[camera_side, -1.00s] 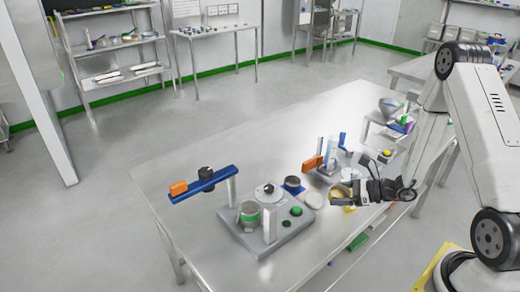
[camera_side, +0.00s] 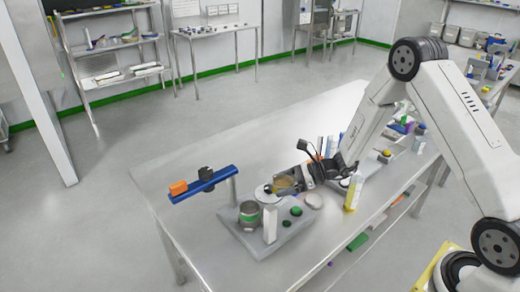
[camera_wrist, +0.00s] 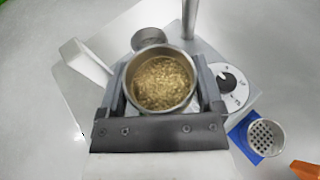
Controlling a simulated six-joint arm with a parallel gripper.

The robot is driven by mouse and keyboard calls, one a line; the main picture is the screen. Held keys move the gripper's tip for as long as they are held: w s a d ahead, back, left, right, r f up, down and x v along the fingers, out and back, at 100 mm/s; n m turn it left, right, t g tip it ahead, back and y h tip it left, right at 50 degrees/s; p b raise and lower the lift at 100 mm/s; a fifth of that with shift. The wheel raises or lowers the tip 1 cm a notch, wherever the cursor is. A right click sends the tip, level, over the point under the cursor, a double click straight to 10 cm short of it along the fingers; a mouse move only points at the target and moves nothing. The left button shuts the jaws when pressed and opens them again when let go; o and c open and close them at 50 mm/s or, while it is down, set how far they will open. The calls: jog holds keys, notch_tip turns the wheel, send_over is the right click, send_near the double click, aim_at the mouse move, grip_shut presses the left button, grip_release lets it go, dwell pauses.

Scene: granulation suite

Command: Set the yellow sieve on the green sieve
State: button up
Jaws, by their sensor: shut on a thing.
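My gripper (camera_wrist: 160,95) is shut on a round metal sieve cup (camera_wrist: 160,80) with golden granules inside, which I take to be the yellow sieve. The green sieve (camera_side: 249,215), a metal cup with a green band, stands upright on the left of the base. In the wrist view its grey rim (camera_wrist: 150,36) shows just beyond the held sieve. The two are apart; the held one is higher and to the right in the side view.
A white post (camera_side: 270,224) stands in front of the green sieve. A metal column behind carries a blue arm (camera_side: 205,180) with an orange block. A white dial (camera_wrist: 231,84) and a perforated cup on a blue pad (camera_wrist: 258,139) lie to the right.

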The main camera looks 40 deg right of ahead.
jog(key=w+a+r+n+g+y, duration=0.1)
jog(key=w+a+r+n+g, duration=0.1)
jog(key=a, duration=0.7)
jog(key=shift+w+r, duration=0.4)
jog(key=shift+w, duration=0.45)
jog(key=shift+f, duration=0.25)
send_over(250, 214)
jog(key=shift+f, duration=2.25)
jog(key=shift+f, duration=0.9)
dwell(0.4)
jog(key=o, duration=1.1)
jog(key=shift+v, duration=3.9)
